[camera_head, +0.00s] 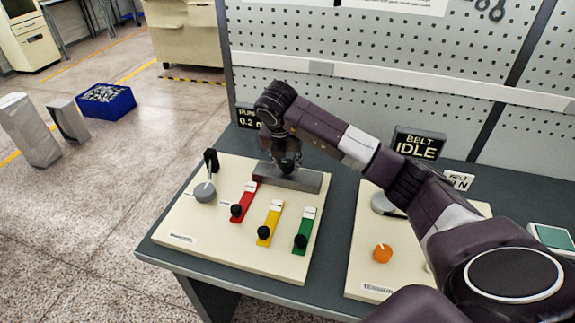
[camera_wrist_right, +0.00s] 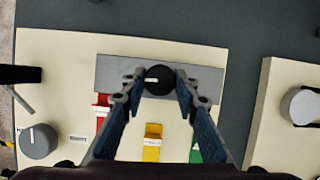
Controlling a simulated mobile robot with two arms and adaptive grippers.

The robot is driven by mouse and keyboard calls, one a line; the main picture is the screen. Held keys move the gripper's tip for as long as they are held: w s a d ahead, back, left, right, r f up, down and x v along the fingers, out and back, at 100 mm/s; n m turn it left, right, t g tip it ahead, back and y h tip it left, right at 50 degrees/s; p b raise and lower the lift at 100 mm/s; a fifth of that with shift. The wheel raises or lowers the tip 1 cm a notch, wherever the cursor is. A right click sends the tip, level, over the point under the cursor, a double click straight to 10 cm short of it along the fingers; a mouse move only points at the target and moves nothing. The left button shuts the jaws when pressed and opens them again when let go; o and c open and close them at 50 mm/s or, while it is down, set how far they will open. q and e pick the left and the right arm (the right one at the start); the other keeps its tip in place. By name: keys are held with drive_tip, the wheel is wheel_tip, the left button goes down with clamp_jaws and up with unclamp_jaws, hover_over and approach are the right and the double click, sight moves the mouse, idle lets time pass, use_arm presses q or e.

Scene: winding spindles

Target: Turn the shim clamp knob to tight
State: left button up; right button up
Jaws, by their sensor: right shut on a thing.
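My right gripper (camera_head: 287,163) reaches down over a grey metal bar (camera_head: 309,181) at the back of the left cream panel (camera_head: 185,222). In the right wrist view my right gripper (camera_wrist_right: 159,84) has one fingertip on each side of a round black knob (camera_wrist_right: 159,75) on the grey bar (camera_wrist_right: 112,70), and is shut on it. The knob's white mark points left in that view. No readable label shows beside it, so its tight position cannot be read. In the head view the gripper mostly hides the knob. My left gripper is not in view.
The left panel also has a grey dial (camera_head: 205,194), a black upright lever (camera_head: 210,160) and red (camera_head: 244,204), yellow (camera_head: 269,220) and green (camera_head: 304,232) sliders with black knobs. The right panel has an orange knob (camera_head: 382,253). A display (camera_head: 419,143) reads BELT IDLE. A pegboard stands behind.

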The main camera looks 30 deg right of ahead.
drive_tip(key=shift+r+m, duration=0.1)
drive_tip(key=shift+m, duration=0.4)
drive_tip(key=o, duration=1.1)
drive_tip(key=shift+o, duration=0.2)
drive_tip(key=shift+r, duration=0.2)
drive_tip(key=v, duration=1.1)
drive_tip(key=shift+a+r, duration=0.2)
